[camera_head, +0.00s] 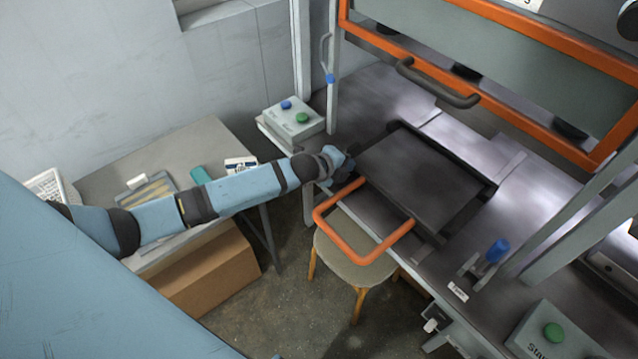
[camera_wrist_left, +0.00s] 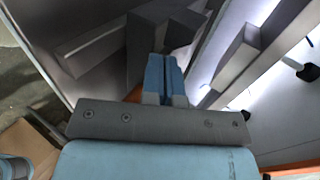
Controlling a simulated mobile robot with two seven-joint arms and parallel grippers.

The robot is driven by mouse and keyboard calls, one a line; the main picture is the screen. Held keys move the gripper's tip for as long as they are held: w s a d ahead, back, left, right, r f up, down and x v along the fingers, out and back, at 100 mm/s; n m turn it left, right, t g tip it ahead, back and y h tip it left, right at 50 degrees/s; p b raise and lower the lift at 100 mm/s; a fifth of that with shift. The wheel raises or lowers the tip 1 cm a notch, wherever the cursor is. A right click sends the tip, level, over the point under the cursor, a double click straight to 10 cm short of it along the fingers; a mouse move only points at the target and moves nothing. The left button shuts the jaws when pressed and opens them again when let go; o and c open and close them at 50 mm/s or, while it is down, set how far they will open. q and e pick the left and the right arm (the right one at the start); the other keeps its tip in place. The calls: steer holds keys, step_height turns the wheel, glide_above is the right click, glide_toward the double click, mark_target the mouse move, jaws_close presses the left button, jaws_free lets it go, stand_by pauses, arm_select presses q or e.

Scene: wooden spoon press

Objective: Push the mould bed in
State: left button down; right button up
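The mould bed (camera_head: 420,180) is a dark flat slab on the grey press table, with an orange loop handle (camera_head: 345,245) sticking out past the table's front edge, above a stool. My left gripper (camera_head: 343,163) is at the left side of the bed, close to its front left corner and the handle's rear end. Whether it touches the bed cannot be told. In the left wrist view its two blue fingers (camera_wrist_left: 165,78) are together with nothing seen between them, and dark metal parts lie just beyond the tips. My right gripper is not in view.
The orange-framed press guard (camera_head: 490,110) is raised behind the bed. A button box (camera_head: 294,119) stands at the left corner and another (camera_head: 552,333) at the lower right. A blue-knobbed latch (camera_head: 497,251) stands right of the bed. A stool (camera_head: 352,262) stands under the handle.

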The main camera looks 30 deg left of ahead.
mark_target(405, 125)
arm_select(q)
steer(key=w+d+b, duration=0.2)
steer(key=w+b, duration=0.1)
steer(key=w, duration=0.4)
steer(key=w+d+b, duration=0.3)
steer(key=w, duration=0.4)
steer(key=w+d+b, duration=0.3)
steer(key=w, duration=0.4)
steer(key=shift+w+f, duration=0.2)
steer(key=shift+w, duration=0.05)
steer(key=shift+w+r+b, duration=0.1)
steer(key=shift+w+b, duration=0.1)
steer(key=shift+b, duration=0.1)
steer(key=shift+r, duration=0.25)
steer(key=shift+r, duration=0.15)
